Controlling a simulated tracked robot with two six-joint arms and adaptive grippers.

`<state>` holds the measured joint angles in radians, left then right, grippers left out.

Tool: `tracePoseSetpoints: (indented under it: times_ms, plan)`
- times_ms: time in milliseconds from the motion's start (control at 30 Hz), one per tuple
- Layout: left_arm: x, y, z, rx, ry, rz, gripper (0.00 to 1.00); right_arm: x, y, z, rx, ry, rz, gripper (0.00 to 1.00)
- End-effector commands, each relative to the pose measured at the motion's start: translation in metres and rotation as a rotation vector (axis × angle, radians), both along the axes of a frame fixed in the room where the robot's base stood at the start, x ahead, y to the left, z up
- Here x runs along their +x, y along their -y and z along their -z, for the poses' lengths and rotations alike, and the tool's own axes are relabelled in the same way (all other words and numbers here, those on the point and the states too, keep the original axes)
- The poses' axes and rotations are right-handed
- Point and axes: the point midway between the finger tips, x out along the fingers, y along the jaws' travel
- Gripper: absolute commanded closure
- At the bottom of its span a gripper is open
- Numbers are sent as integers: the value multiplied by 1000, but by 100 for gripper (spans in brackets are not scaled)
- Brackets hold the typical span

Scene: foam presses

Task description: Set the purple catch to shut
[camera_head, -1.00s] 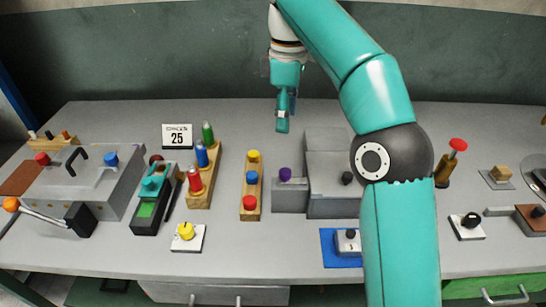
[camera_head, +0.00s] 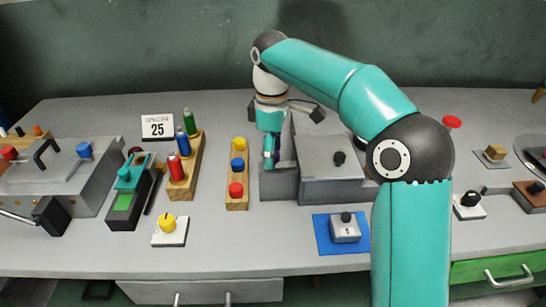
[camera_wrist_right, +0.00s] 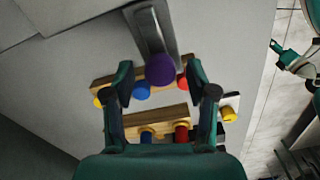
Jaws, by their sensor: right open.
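The purple catch (camera_wrist_right: 160,70) shows in the right wrist view as a round purple knob at the end of a grey metal piece. It lies between the two spread fingers of my right gripper (camera_wrist_right: 160,86), and I cannot tell whether they touch it. In the head view my right gripper (camera_head: 271,155) points down over the low grey block (camera_head: 278,187) at the left of the grey press (camera_head: 330,178). Only a small purple patch shows beside the fingers there; the rest of the knob is hidden. My left gripper is not in view.
A wooden rack (camera_head: 237,203) with yellow, blue and red pegs stands close left of the grey block. Another wooden rack (camera_head: 186,180) with coloured bottles is farther left. A blue mat (camera_head: 325,240) with a small grey box lies in front of the press.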

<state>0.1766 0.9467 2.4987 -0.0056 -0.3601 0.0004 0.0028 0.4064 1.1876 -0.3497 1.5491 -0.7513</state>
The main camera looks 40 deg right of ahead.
Motion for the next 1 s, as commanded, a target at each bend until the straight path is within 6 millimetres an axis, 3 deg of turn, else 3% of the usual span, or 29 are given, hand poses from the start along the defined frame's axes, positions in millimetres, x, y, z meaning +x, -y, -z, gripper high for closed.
tracePoseSetpoints:
  times_ms: [433,767,1000]
  plan:
    - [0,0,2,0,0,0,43,0,-1,9,0,1,-2,44]
    - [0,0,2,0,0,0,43,0,-2,9,1,0,-3,99]
    - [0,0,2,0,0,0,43,0,-2,9,1,-1,-4,100]
